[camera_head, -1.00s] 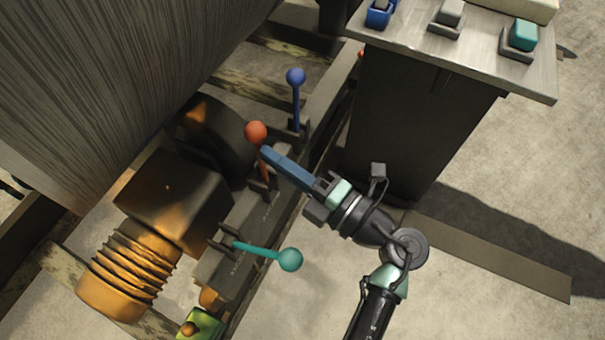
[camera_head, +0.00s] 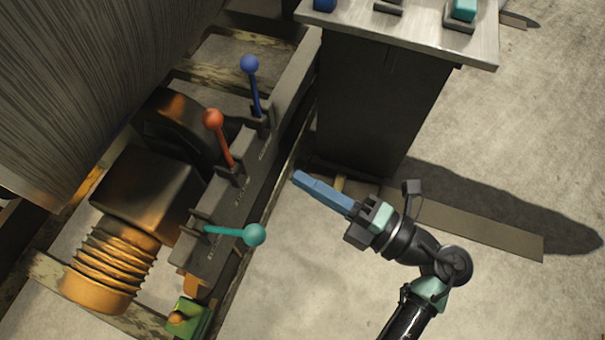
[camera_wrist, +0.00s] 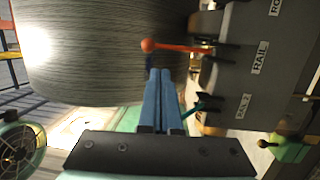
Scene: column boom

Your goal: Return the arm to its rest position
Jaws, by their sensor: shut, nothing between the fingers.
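My gripper (camera_head: 298,178) has long blue fingers, closed together and empty. In the head view it is over the floor, right of the lever bank and apart from it. In the wrist view the blue fingers (camera_wrist: 158,75) point ahead, side by side. The lever bank (camera_head: 236,190) carries a blue-knobbed lever (camera_head: 250,64), a red-knobbed lever (camera_head: 213,119) and a teal-knobbed lever (camera_head: 254,235). The blue and red levers stand up; the teal one leans to the right. The red lever (camera_wrist: 150,45) also shows in the wrist view, beyond the fingertips.
A pedestal (camera_head: 365,100) with a metal top (camera_head: 425,32) bearing coloured switches stands at upper right. A large grey cylinder (camera_head: 80,90) fills the upper left. An orange ribbed part (camera_head: 108,262) is at lower left. Open floor (camera_head: 520,150) lies to the right.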

